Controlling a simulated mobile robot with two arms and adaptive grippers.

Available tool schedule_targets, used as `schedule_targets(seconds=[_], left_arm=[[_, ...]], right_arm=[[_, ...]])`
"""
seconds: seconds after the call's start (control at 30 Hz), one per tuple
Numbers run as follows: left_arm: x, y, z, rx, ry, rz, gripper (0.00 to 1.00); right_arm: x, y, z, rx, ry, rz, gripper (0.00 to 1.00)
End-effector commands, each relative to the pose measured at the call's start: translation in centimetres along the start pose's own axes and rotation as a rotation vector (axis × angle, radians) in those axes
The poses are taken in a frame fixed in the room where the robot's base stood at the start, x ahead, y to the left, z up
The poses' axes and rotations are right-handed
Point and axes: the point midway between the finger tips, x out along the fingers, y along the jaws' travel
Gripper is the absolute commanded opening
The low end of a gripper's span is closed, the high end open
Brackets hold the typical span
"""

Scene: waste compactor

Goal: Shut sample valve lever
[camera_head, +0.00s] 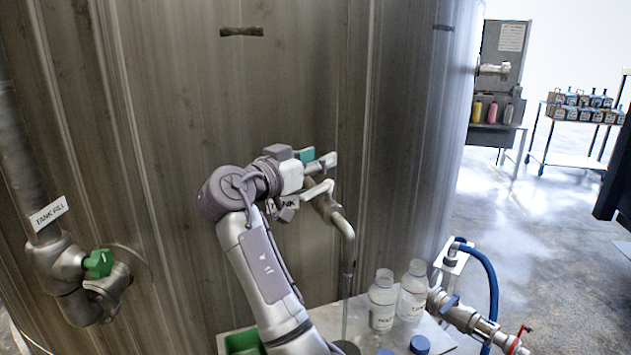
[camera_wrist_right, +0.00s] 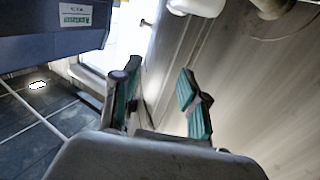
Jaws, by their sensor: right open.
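My right gripper (camera_head: 316,161) is in front of the tank wall, beside a bent metal sample pipe (camera_head: 342,224). It is open, with its two teal-padded fingers spread and nothing between them in the right wrist view (camera_wrist_right: 162,100). A pale piece (camera_head: 318,190) sits just below the fingers at the top of the pipe; I cannot tell whether it is the sample valve lever or its body. A label reading "TANK" (camera_head: 286,203) is partly hidden by my wrist. In the wrist view a pale rounded part (camera_wrist_right: 196,5) shows at the top edge, outside the fingers. My left gripper is not in view.
A green-handled valve (camera_head: 98,263) labelled "TANK FILL" (camera_head: 48,213) is at the left. Two clear bottles (camera_head: 382,300) and blue caps (camera_head: 420,344) stand on a table below. A blue hose (camera_head: 490,275) and red-handled valve (camera_head: 516,340) are at the right. Open floor lies beyond.

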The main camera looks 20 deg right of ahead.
Motion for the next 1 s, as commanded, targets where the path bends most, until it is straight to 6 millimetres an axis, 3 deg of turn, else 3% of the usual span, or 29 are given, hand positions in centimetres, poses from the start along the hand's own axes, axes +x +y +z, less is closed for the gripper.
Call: schedule_targets(seconds=[0.1, 0.23, 0.57, 0.67, 0.77, 0.83, 1.0], left_arm=[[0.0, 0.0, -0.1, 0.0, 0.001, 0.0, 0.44], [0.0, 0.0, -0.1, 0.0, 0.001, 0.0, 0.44], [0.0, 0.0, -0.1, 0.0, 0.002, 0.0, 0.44], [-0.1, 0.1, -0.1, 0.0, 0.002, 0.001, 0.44], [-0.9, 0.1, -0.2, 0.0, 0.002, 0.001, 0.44], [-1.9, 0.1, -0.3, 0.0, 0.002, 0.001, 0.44], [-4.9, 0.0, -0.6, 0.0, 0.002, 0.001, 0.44]], right_arm=[[0.0, 0.0, -2.1, 0.002, 0.0, 0.0, 0.44], [0.0, 0.0, -3.3, 0.0, -0.001, 0.0, 0.44], [0.0, 0.0, -3.8, -0.002, -0.001, 0.0, 0.44], [0.3, 0.0, -3.8, -0.013, 0.004, -0.001, 0.29], [2.1, 0.4, -3.4, -0.083, 0.044, -0.01, 0.12], [4.3, 1.0, -2.9, -0.186, 0.107, -0.023, 0.0], [10.0, 4.2, -1.9, -0.595, 0.376, -0.046, 0.0]])
